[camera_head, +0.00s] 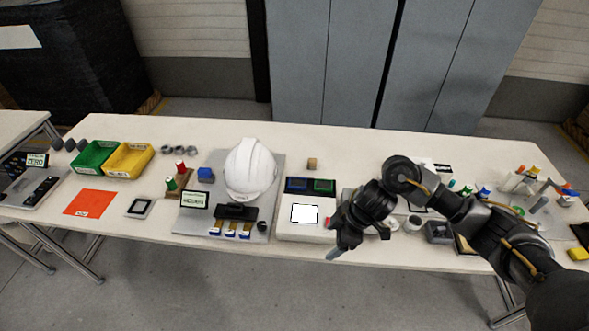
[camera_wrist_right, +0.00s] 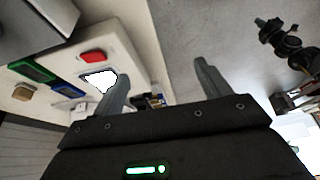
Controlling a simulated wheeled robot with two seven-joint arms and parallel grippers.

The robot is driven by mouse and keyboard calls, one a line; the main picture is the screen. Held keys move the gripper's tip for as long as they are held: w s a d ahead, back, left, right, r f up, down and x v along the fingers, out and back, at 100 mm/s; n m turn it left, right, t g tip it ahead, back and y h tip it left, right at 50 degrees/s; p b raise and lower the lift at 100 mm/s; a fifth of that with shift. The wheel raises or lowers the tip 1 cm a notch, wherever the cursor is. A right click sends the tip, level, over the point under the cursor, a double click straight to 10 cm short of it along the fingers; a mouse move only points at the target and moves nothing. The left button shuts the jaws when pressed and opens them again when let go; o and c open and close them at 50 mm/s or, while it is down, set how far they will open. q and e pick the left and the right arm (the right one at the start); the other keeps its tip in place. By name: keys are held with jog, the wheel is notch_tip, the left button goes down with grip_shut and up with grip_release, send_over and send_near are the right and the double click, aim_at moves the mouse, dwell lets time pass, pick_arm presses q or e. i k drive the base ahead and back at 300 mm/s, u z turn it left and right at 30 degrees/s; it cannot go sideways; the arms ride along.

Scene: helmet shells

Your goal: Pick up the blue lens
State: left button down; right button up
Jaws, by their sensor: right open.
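The blue lens (camera_head: 296,184) is a dark rectangular piece with a blue edge, lying at the back of a white box (camera_head: 290,231) with a bright lit panel. A similar green-edged lens (camera_head: 324,186) lies to its right. In the right wrist view the blue lens (camera_wrist_right: 65,89) shows beyond the green lens (camera_wrist_right: 31,70). My right gripper (camera_head: 340,248) is open and points down at the right front edge of the white box, apart from the blue lens. Its two fingers (camera_wrist_right: 165,88) hold nothing between them in the wrist view. My left gripper is not in view.
A red button (camera_wrist_right: 93,57) sits beside the lit panel. A white helmet (camera_head: 250,168) stands on a grey board left of the box. A small brown block (camera_head: 312,163) lies behind the lenses. Green (camera_head: 93,157) and yellow (camera_head: 129,160) bins stand farther left.

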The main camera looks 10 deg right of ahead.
aim_at(294, 183)
jog(key=i, duration=1.05)
